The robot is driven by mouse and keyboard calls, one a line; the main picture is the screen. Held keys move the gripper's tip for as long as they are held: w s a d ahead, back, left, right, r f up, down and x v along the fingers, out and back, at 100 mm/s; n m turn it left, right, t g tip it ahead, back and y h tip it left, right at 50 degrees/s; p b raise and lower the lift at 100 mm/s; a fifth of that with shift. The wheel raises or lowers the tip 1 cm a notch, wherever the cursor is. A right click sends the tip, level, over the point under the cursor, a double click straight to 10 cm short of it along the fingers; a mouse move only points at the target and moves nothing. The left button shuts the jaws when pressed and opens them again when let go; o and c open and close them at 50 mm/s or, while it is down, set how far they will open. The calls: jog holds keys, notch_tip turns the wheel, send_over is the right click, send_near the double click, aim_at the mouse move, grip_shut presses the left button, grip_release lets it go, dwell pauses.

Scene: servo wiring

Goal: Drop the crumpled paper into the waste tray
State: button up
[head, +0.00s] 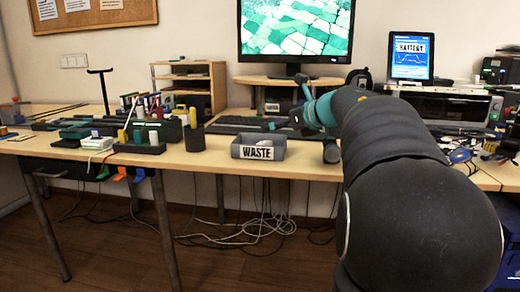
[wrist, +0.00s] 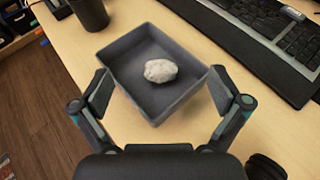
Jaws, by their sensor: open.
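The crumpled paper (wrist: 160,70) is a whitish ball inside the grey waste tray. It appears to rest on the tray floor, near the middle, apart from the walls. The waste tray (wrist: 188,100) is a shallow open box on the desk; its front carries a WASTE label in the head view (head: 258,153). My gripper (wrist: 161,90) is open and empty, with its fingers spread wide on both sides of the tray's near end. In the head view my arm reaches over the desk right of the tray, and the fingertips are not clear there.
A black keyboard (wrist: 275,38) lies right of the tray. A dark cup (wrist: 90,13) stands close behind its left corner, also left of the tray in the head view (head: 194,138). A monitor (head: 294,32) stands behind. The wooden desk is bare in front of the tray.

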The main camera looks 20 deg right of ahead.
jog(key=v, duration=0.5)
dwell(0.3)
jog(key=s+a+r+m+t+h+p, duration=0.1)
jog(key=a+r+m+t+h+p, duration=0.25)
jog(key=m, duration=0.55)
jog(key=s+a+r+m+t+h, duration=0.2)
jog(key=a+r+m+h, duration=0.15)
jog(key=r+m, duration=0.4)
jog(key=s+a+f+m+g+y+p, duration=0.1)
jog(key=s+a+f+m+g, duration=0.3)
jog(key=s+f+m, duration=0.3)
jog(key=s+a+f+m+g+y+p, duration=0.1)
jog(key=s+a+f+m+g, duration=0.3)
jog(key=f, duration=0.8)
jog(key=s+a+f+m+g+y+p, duration=0.1)
jog(key=s+a+f+m+g, duration=0.4)
jog(key=s+f+m, duration=0.5)
jog(key=s+a+m+p, duration=0.1)
jog(key=s+a, duration=0.1)
jog(key=s, duration=0.2)
jog(key=shift+m+p, duration=0.35)
jog(key=shift+p, duration=0.05)
